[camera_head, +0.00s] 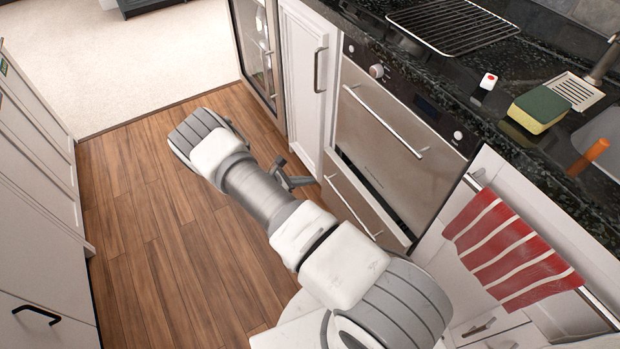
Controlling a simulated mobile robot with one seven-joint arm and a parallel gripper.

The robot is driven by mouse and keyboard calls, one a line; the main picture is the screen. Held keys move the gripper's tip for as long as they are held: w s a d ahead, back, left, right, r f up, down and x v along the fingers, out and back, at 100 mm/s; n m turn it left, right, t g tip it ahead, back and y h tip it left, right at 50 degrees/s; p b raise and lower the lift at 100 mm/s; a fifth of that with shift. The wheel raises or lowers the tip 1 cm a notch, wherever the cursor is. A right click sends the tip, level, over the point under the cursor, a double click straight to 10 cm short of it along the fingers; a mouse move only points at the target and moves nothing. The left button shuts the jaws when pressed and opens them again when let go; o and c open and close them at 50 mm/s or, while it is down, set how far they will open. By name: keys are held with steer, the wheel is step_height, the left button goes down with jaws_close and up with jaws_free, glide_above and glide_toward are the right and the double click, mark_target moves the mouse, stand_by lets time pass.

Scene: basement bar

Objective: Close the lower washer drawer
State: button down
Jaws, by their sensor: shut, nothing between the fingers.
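The lower drawer (352,205) is a steel-fronted panel with a long bar handle, below a built-in steel appliance (385,130) that looks like an oven with knobs. The drawer stands partly open, with a dark gap showing behind its front's top edge. My gripper (298,182) is low, in front of the white cabinet and just left of the drawer front. It is shut and empty. My arm reaches over the floor from the bottom right and hides part of the gripper. I cannot tell whether the gripper touches the drawer.
A white cabinet door (303,75) is left of the appliance. A red striped towel (510,250) hangs at the right. The dark counter (450,85) holds a wire rack (452,25) and a sponge (538,109). The wooden floor (135,200) is clear up to the left cabinets (35,190).

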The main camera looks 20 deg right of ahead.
mark_target(341, 173)
steer(key=x, duration=0.3)
steer(key=b+x, duration=0.1)
steer(key=x, duration=0.2)
steer(key=r+b+x, duration=0.1)
steer(key=x, duration=0.2)
steer(key=shift+w+d+f, duration=0.1)
steer(key=shift+d+f, duration=0.05)
steer(key=shift+d, duration=0.45)
steer(key=shift+w+d+b, duration=0.1)
steer(key=shift+d+b, duration=0.25)
steer(key=shift+d, duration=0.3)
